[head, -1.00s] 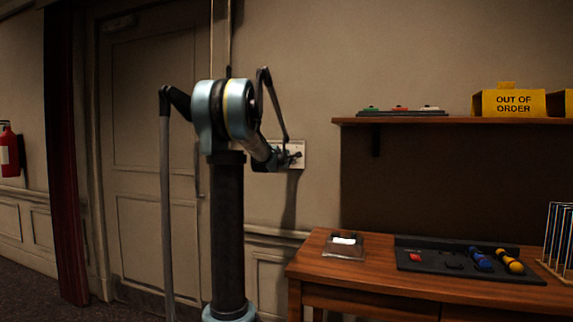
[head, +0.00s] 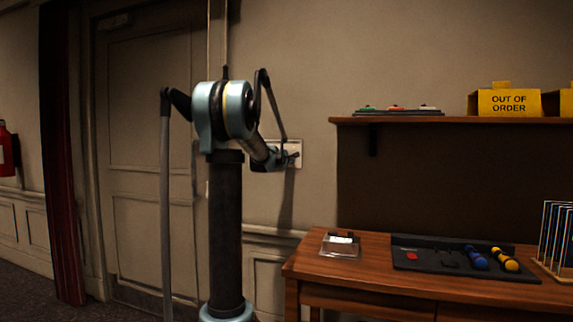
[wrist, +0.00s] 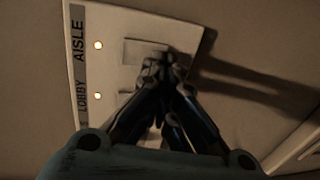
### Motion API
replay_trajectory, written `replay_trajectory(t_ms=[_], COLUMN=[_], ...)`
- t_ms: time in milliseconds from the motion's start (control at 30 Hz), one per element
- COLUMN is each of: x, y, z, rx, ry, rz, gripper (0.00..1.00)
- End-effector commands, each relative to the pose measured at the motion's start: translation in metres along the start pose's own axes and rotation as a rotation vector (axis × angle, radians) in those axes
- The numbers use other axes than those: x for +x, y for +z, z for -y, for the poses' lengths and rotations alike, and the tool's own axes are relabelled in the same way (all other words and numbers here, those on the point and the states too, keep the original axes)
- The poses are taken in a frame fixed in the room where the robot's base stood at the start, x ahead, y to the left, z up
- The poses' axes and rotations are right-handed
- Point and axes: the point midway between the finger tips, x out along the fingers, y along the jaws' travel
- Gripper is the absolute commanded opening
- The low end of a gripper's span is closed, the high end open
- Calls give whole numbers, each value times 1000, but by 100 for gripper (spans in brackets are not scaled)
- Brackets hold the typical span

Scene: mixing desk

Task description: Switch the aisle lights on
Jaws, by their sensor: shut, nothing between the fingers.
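A white switch plate (head: 294,152) is on the wall above and left of the desk. In the wrist view the switch plate (wrist: 118,20) carries the words AISLE and LOBBY, and a third label is mostly hidden. The AISLE rocker (wrist: 146,47) is partly covered by my fingers. My gripper (wrist: 163,68) is shut and empty, its tips at the rocker's lower right; I cannot tell whether they touch it. In the head view my gripper (head: 287,158) is in front of the plate.
A closed door (head: 150,150) is behind my arm.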

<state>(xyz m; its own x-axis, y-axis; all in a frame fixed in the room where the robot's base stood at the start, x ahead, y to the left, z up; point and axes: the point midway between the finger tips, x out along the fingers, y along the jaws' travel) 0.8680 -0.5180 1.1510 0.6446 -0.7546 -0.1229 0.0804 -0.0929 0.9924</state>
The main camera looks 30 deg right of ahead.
Motion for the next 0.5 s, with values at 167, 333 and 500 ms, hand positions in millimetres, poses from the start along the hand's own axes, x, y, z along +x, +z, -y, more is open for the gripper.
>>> replay_trajectory(t_ms=[167,333,500], x=[-14,-39,-64], y=[-1,-3,0], z=[4,12,18], rx=[0,-1,0], ry=[-1,-1,-1], rz=[2,4,6], gripper=[0,0,0])
